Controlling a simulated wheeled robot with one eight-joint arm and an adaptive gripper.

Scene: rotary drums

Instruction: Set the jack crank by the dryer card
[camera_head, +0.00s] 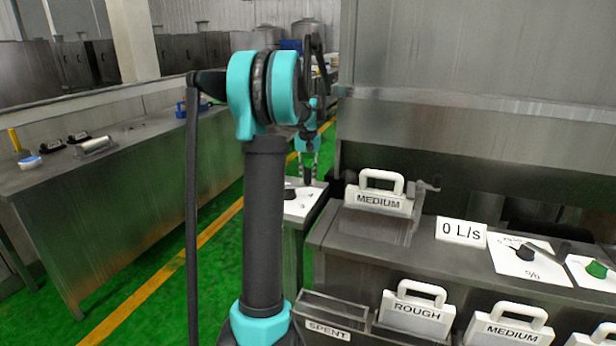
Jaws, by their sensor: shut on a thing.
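My gripper (308,150) points down in the middle of the view, small and partly behind my arm. It is shut on a dark upright handle (308,176) over a low stand with a white-topped panel (301,208). Whether this handle is the jack crank's I cannot tell. A black knob (290,194) shows on the panel, partly behind my arm. A white card marked MEDIUM (379,198), with a loop handle, stands upright on the steel bench to the right. Whether it is the dryer card is not clear.
On the right bench are a grey metal fitting (424,192), a "0 L/s" sign (461,231) and a dial plate (528,256). ROUGH (416,313) and MEDIUM (508,329) cards stand in front, beside a SPENT bin (328,330). A long steel table (110,180) stands left; green floor lies between.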

